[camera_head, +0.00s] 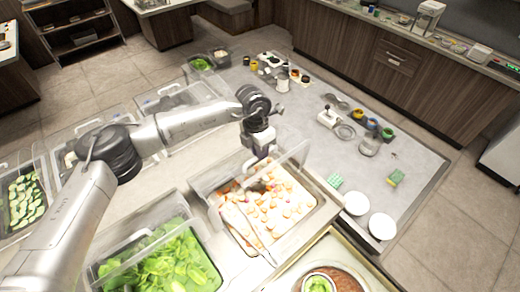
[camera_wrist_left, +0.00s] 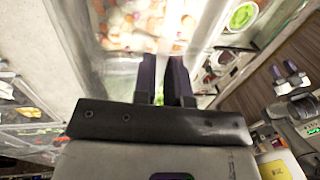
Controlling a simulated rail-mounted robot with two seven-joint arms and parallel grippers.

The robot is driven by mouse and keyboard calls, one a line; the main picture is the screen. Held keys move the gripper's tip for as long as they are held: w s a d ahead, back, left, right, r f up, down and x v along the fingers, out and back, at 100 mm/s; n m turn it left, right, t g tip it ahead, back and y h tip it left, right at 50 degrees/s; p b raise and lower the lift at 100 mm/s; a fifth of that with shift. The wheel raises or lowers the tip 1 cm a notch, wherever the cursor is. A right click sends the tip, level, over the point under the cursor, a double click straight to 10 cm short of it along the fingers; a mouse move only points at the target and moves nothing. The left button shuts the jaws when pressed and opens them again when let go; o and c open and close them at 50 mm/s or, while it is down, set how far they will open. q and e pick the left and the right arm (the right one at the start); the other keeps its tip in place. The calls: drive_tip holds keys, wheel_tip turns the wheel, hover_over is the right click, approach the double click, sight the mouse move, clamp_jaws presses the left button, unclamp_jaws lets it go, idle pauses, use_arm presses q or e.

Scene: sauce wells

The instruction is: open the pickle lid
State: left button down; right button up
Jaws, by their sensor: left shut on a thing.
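A container (camera_head: 322,203) of orange and white chunks, which I take for the pickle, stands at the lower middle of the head view. Its clear lid (camera_head: 290,160) is tilted up off the opening, along the far side. My left gripper (camera_head: 262,153) is at the lid's upper edge and shut on it. In the left wrist view its two dark fingers (camera_wrist_left: 167,75) are close together against the clear plastic, with the chunks (camera_wrist_left: 130,25) beyond. The exact grip on the thin edge is hard to see.
A clear-lidded container of green leaves (camera_head: 165,265) stands close at the left. A cucumber slice container (camera_head: 22,200) is farther left. Tongs (camera_head: 240,222) lie over the chunks. White bowls (camera_head: 382,226), sponges (camera_head: 397,177) and jars stand on the grey counter at the right.

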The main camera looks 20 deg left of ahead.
idle(0.3)
use_arm(q)
drive_tip(key=shift+s+d+y, duration=0.25)
drive_tip(key=shift+d+y, duration=0.05)
drive_tip(key=shift+d, duration=0.2)
drive_tip(key=s+d+f+b, duration=0.1)
drive_tip(key=s+d+b, duration=0.4)
drive_tip(key=d, duration=0.4)
drive_tip(key=shift+s+d+f+t+y, duration=0.2)
drive_tip(key=shift+s+f+t+y, duration=0.1)
drive_tip(key=shift+t+y, duration=0.1)
drive_tip(key=c, duration=1.2)
unclamp_jaws()
drive_tip(key=shift+w, duration=0.1)
drive_tip(key=shift+o, duration=0.2)
wheel_tip(320, 180, up, 14)
drive_tip(key=b, duration=0.2)
drive_tip(key=shift+a+b, duration=0.2)
drive_tip(key=shift+b, duration=0.1)
